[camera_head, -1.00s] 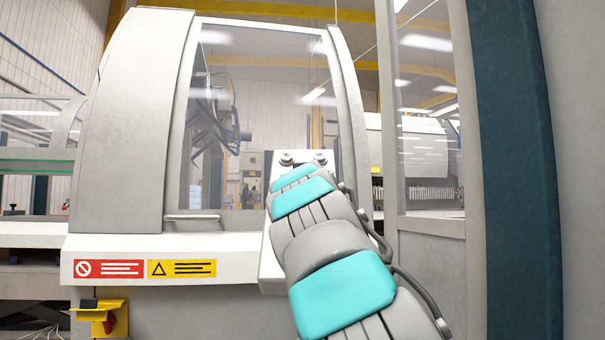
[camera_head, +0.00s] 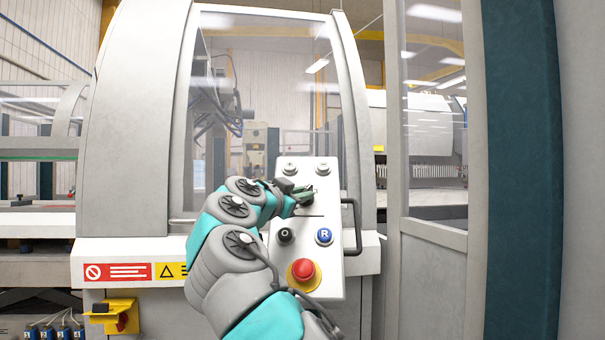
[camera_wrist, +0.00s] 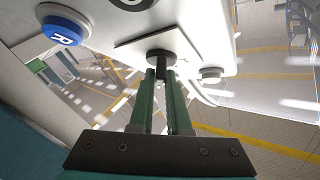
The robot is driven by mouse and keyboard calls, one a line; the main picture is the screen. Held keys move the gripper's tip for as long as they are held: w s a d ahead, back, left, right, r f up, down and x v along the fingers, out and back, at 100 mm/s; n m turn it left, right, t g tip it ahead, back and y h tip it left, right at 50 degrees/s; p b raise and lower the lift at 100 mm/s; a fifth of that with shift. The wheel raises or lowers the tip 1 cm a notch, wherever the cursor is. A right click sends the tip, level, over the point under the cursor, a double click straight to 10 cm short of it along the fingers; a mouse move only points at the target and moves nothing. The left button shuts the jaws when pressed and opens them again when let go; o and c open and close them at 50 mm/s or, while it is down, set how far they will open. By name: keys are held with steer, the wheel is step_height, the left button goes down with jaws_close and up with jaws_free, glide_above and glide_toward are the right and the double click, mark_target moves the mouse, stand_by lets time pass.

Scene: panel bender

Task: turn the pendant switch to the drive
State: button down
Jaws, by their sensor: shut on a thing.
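The pendant (camera_head: 334,235) is a white control box in front of the machine's window in the head view. Its dark rotary switch (camera_wrist: 161,57) shows in the wrist view between my fingertips. My gripper (camera_head: 301,197) reaches the pendant's upper part from the left. In the wrist view my gripper (camera_wrist: 162,76) has its two green fingers shut on the switch's knob. The marks around the switch are too small or hidden to read, so I cannot tell which position it points to.
Below the switch are a black button (camera_head: 285,236), a blue R button (camera_head: 324,236) and a red emergency stop (camera_head: 303,272). A dark handle (camera_head: 356,225) is on the pendant's right side. The machine's window (camera_head: 265,90) stands close behind.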

steer(key=shift+w+a+r+m+g+h+p, duration=0.1)
steer(key=shift+a+r+m+g+h+p, duration=0.1)
steer(key=shift+m+g+h+p, duration=0.5)
steer(key=shift+d+f+m+p, duration=0.1)
steer(key=shift+m+p, duration=0.5)
steer(key=shift+p, duration=0.05)
steer(key=c, duration=0.9)
jaws_free()
steer(key=b+v, duration=0.1)
steer(key=v, duration=0.7)
steer(key=shift+b, duration=0.35)
